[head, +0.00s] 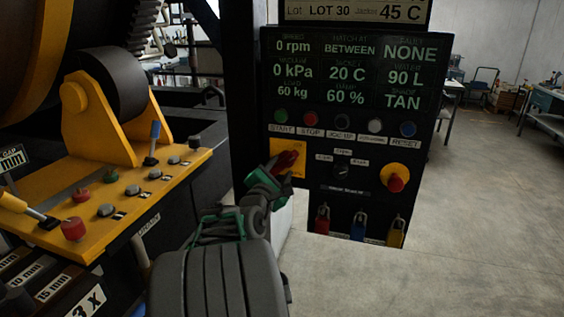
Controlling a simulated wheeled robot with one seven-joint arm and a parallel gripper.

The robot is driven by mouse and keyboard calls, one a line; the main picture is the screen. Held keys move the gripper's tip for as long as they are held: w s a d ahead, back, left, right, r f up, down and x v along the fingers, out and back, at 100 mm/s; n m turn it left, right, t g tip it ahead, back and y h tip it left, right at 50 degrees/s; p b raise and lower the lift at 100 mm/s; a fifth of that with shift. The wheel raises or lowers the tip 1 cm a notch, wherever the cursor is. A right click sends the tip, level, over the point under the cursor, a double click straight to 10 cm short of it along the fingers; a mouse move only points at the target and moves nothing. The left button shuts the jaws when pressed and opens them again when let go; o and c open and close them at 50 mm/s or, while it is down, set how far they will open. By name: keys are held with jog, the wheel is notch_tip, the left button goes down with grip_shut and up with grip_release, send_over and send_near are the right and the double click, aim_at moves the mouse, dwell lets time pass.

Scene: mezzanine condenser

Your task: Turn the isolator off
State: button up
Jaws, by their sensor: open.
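The isolator is a red rotary handle (288,160) on a yellow square plate (275,147), at the left side of the black control panel (330,188) in the head view. The handle appears slanted, its upper end to the right. My gripper (268,174) has green and dark grey fingers and is at the lower left of the handle. It is open. Its fingers overlap the lower part of the handle and plate in the picture, so I cannot tell whether they touch the handle or stop short of it.
A red mushroom button (396,183) on yellow and a black selector (342,171) sit right of the isolator. Red (322,220), blue (357,228) and yellow (396,232) padlocks hang below. A yellow machine console (120,195) stands at left.

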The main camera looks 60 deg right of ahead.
jog(key=shift+w+d, duration=0.2)
jog(key=shift+d, duration=1.05)
grip_shut()
